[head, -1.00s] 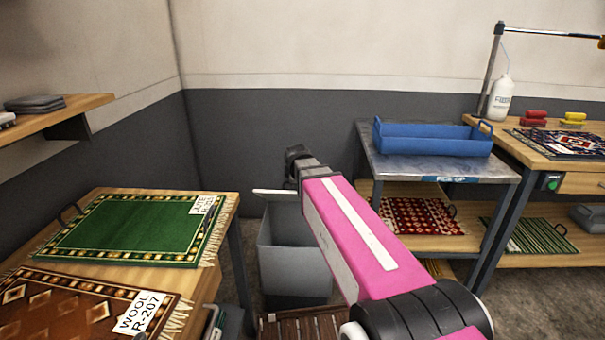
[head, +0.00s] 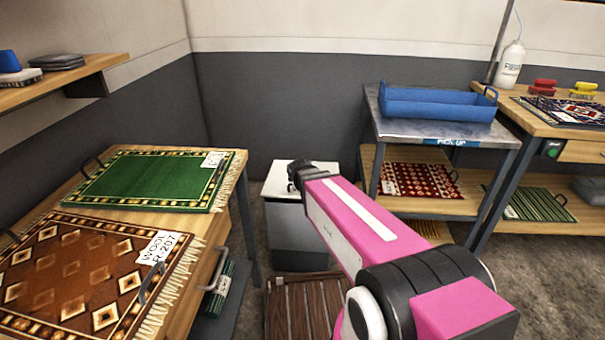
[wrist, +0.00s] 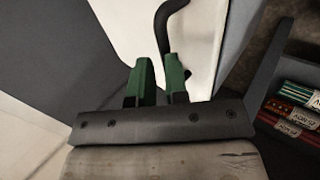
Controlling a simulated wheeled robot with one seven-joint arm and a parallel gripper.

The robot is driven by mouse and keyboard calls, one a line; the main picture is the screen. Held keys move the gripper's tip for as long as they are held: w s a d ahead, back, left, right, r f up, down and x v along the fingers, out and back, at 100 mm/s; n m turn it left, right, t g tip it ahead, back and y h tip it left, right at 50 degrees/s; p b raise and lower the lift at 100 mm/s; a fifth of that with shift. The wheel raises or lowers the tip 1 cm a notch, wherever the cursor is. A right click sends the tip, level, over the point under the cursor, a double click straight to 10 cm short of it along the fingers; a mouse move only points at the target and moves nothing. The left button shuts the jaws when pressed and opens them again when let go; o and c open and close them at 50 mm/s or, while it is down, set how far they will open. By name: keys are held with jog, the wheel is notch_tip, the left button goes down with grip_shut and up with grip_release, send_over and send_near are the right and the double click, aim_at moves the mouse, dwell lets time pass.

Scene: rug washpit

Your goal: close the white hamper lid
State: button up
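The white hamper (head: 300,238) stands on the floor past the rug table, grey in shade. Its white lid (head: 275,188) lies about level over the top. Whether a small gap remains under it I cannot tell. My gripper (head: 296,172) is at the lid, partly hiding it in the head view. In the wrist view the green fingertips of my gripper (wrist: 159,78) stand close together on either side of a dark curved handle (wrist: 163,35), apparently shut on it. The white lid (wrist: 205,45) shows behind the handle.
A table with a green rug (head: 150,180) and a brown rug (head: 85,268) is at left. A slatted wooden item (head: 300,305) lies on the floor before the hamper. A metal cart with a blue tray (head: 435,105) stands at right. Walls are close behind.

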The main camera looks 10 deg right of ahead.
jog(key=o, duration=0.3)
jog(key=shift+w+r, duration=0.1)
jog(key=shift+w, duration=0.05)
jog(key=v, duration=1)
jog(key=shift+s+r, duration=0.25)
jog(key=shift+s, duration=0.05)
